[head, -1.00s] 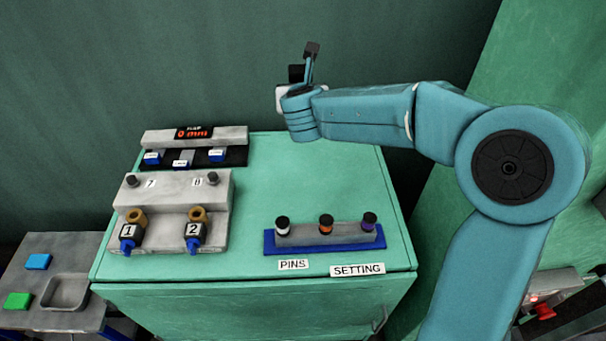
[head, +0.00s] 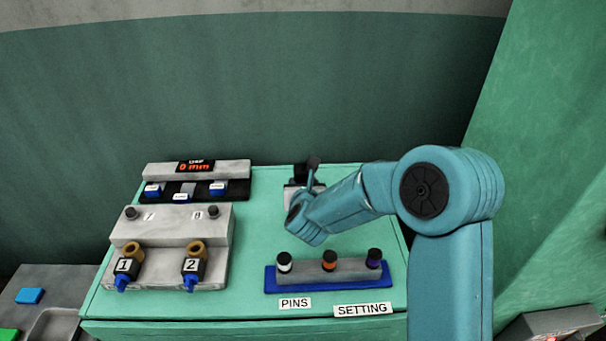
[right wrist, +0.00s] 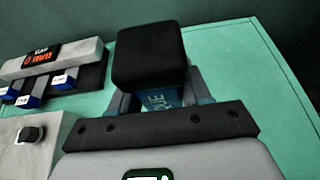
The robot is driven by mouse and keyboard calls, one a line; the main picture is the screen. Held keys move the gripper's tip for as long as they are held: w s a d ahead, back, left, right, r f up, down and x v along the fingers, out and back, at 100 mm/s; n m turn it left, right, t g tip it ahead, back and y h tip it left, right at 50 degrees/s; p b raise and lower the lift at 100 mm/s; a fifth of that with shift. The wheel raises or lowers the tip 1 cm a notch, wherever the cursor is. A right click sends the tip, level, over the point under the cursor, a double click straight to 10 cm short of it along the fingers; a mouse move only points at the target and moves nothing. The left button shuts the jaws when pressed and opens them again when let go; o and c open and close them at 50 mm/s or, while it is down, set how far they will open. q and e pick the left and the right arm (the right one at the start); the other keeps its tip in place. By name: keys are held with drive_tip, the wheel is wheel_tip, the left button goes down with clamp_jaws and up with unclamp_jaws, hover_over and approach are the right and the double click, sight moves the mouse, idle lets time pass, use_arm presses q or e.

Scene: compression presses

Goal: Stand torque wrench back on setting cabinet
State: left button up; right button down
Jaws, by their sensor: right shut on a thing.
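The torque wrench shows in the right wrist view as a black block-shaped end (right wrist: 150,55) above a blue part with partly hidden lettering. My right gripper (right wrist: 160,98) is shut on it at the blue part. In the head view, my right gripper (head: 303,187) is over the back right of the green setting cabinet (head: 255,240), behind the pin rack. The arm hides much of the wrench there, and its lower end is hidden. I cannot tell whether it touches the cabinet top. My left gripper is not in view.
A blue-based pin rack (head: 330,272) with three capped pins stands at the front right of the cabinet top. A grey block (head: 170,245) with two numbered knobs and a display unit (head: 197,170) stand at the left. Bare top lies between them and the right gripper.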

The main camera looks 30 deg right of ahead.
drive_tip(key=shift+w+f, duration=0.25)
drive_tip(key=shift+f, duration=0.9)
drive_tip(key=shift+s+r, duration=0.1)
drive_tip(key=shift+s, duration=0.05)
drive_tip(key=c, duration=0.5)
unclamp_jaws()
drive_tip(key=shift+f, duration=0.25)
drive_tip(key=shift+s, duration=0.1)
drive_tip(key=shift+r, duration=0.2)
drive_tip(key=b+v, duration=0.1)
drive_tip(key=v, duration=1)
drive_tip(key=shift+s+a+b, duration=0.2)
drive_tip(key=shift+s+b, duration=0.15)
drive_tip(key=shift+b, duration=0.05)
